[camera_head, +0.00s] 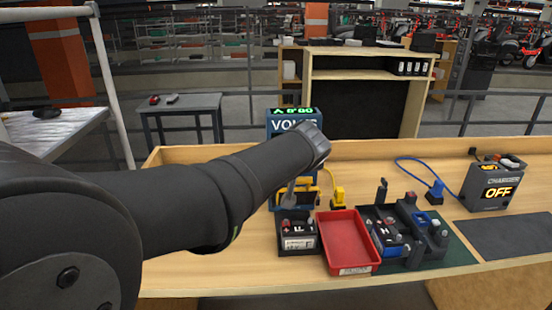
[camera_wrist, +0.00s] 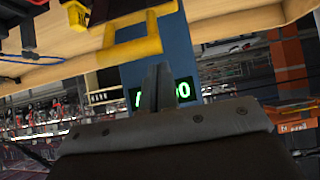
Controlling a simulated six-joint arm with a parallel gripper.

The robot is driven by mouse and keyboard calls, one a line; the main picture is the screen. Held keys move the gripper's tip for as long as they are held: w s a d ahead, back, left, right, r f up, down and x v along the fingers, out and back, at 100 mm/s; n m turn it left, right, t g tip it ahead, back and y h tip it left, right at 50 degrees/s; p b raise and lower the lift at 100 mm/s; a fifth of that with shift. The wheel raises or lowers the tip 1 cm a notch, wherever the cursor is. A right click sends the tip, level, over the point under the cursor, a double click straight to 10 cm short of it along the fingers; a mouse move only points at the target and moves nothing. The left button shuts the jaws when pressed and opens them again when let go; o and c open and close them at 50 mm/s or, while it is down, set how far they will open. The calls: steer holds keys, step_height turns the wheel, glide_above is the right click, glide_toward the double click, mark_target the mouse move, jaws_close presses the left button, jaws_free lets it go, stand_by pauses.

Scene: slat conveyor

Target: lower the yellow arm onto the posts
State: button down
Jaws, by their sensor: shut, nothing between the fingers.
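The yellow arm (camera_head: 311,196) is on the front of the blue volt meter (camera_head: 283,126), behind a small dark battery (camera_head: 298,243) with a white label. In the wrist view the yellow arm (camera_wrist: 130,50) shows as a bar with a bracket beside the blue meter body (camera_wrist: 160,55). My gripper (camera_head: 288,203) is shut and empty, pointing down just above the battery and in front of the meter. Its fingers (camera_wrist: 158,88) appear apart from the yellow bar. My forearm hides part of the meter, and I cannot make out the posts clearly.
A red tray (camera_head: 348,266) stands right of the battery. Farther right are a dark fixture with a blue-cased battery (camera_head: 391,248), a blue plug (camera_head: 435,192) and a charger (camera_head: 491,187) reading OFF. A yellow plug (camera_head: 338,197) with its cable stands behind the tray.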

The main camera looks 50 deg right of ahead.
steer(key=shift+s+a+f+t+h, duration=0.35)
steer(key=shift+s+a+f, duration=1)
steer(key=shift+f, duration=1.05)
steer(key=shift+s+a+f+t+h, duration=0.3)
steer(key=shift+s+a+f, duration=1.1)
steer(key=shift+f, duration=1.05)
steer(key=shift+s+a+f+t+h, duration=0.35)
steer(key=shift+s+a+f, duration=1)
steer(key=shift+f, duration=1.05)
steer(key=shift+w+a, duration=0.1)
steer(key=shift+w, duration=0.05)
steer(key=shift+s+a+f, duration=0.2)
steer(key=s+a+f, duration=0.1)
steer(key=s+a, duration=0.3)
steer(key=s, duration=0.1)
steer(key=shift+a+f+t+h, duration=0.3)
steer(key=shift+a+f, duration=0.1)
steer(key=shift+d, duration=0.1)
